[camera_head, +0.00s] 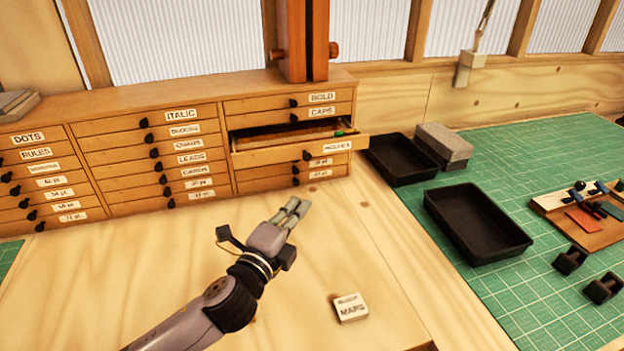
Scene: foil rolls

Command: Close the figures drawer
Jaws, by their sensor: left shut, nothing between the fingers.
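The figures drawer (292,154) is in the right column of the wooden cabinet, below the drawer labelled CAPS. It is pulled out toward me, and its label and dark knob (308,155) show on its front. A small green thing (339,133) lies inside near its right end. My left gripper (298,204) is shut and empty. It is in front of and below the drawer, over the wooden bench top, apart from the drawer front. My right gripper is not in view.
The other cabinet (165,150) drawers look shut. Black trays (478,222) and a grey block (444,143) are on the green mat (540,150) at right. A small box labelled MAPS (350,308) lies on the bench. The bench (330,250) before the drawer is clear.

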